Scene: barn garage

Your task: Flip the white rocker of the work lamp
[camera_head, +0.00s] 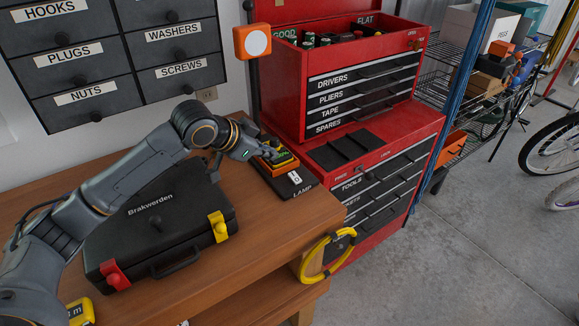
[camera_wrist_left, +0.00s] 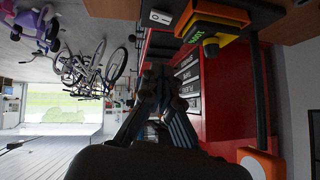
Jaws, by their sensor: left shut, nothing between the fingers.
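The work lamp has an orange square head with a round white face (camera_head: 252,41), and its thin dark pole rises by the wall. Its dark base, marked LAMP (camera_head: 301,188), sits at the bench's far right corner. The white rocker (camera_head: 294,177) is on the base and also shows at the top of the left wrist view (camera_wrist_left: 160,16). The lamp head is at that view's lower right (camera_wrist_left: 262,164). My left gripper (camera_head: 273,154) is shut and empty, just behind and left of the rocker, apart from it; its fingers also show in the wrist view (camera_wrist_left: 160,88). My right gripper is out of view.
A black Brakwerden case (camera_head: 165,222) fills the bench under my left arm. The red tool chest (camera_head: 365,90) stands right behind the bench. The bench's front right (camera_head: 270,235) is clear.

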